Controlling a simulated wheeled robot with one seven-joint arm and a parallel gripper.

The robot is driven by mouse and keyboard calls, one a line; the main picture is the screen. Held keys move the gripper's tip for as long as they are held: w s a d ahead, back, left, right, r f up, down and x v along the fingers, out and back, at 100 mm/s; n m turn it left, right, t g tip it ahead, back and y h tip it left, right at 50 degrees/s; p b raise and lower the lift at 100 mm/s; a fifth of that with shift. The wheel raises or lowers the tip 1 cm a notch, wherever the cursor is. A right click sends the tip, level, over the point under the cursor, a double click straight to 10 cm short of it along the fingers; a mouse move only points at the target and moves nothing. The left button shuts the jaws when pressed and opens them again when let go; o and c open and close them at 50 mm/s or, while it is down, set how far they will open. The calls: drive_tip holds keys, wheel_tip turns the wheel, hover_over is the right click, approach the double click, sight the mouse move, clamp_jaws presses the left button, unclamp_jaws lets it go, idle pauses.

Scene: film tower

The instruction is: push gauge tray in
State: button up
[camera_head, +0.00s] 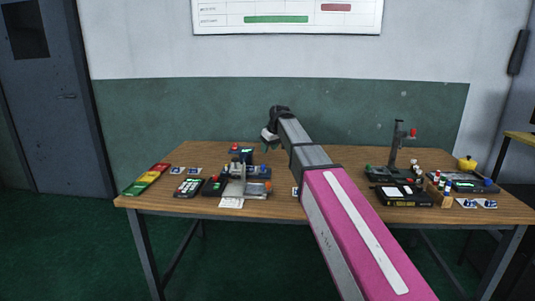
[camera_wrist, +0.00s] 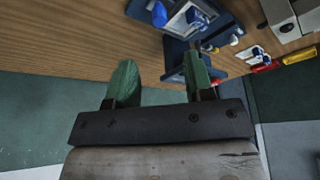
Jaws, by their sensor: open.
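A dark blue device (camera_head: 242,155) with a red knob stands at the back of the wooden table, left of centre. In the wrist view a blue part with a flat dark blue piece (camera_wrist: 176,55) shows just beyond my fingers; it may be the gauge tray, but I cannot tell for sure or how far out it sits. My gripper (camera_head: 268,141) is above the back of the table, just right of the device. In the wrist view its two green fingers (camera_wrist: 157,82) are apart, with nothing held between them.
A grey metal fixture (camera_head: 245,182) stands in front of the device. A dark stand (camera_head: 394,150) and a yellow pot (camera_head: 466,164) are at right.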

drive_tip(key=shift+r, duration=0.1)
drive_tip(key=shift+d, duration=0.25)
drive_tip(key=c, duration=0.7)
drive_tip(key=d+m+y, duration=0.1)
drive_tip(key=d, duration=0.1)
drive_tip(key=d+f+m+y, duration=0.1)
drive_tip(key=d+m, duration=0.1)
drive_tip(key=d, duration=0.1)
drive_tip(key=d+m, duration=0.2)
drive_tip(key=d, duration=0.1)
drive_tip(key=shift+w+f+y, duration=0.1)
drive_tip(key=shift+f+y, duration=0.25)
drive_tip(key=shift+y, duration=0.05)
clamp_jaws()
drive_tip(key=shift+m, duration=0.5)
drive_tip(key=x, duration=0.9)
drive_tip(key=shift+w+d+f, duration=0.2)
drive_tip(key=shift+w, duration=0.2)
drive_tip(key=a, duration=0.3)
drive_tip(key=shift+s+f+t, duration=0.15)
drive_tip(key=shift+s+t, duration=0.05)
drive_tip(key=shift+t, duration=0.1)
drive_tip(key=shift+a, duration=0.55)
drive_tip(key=shift+a, duration=0.1)
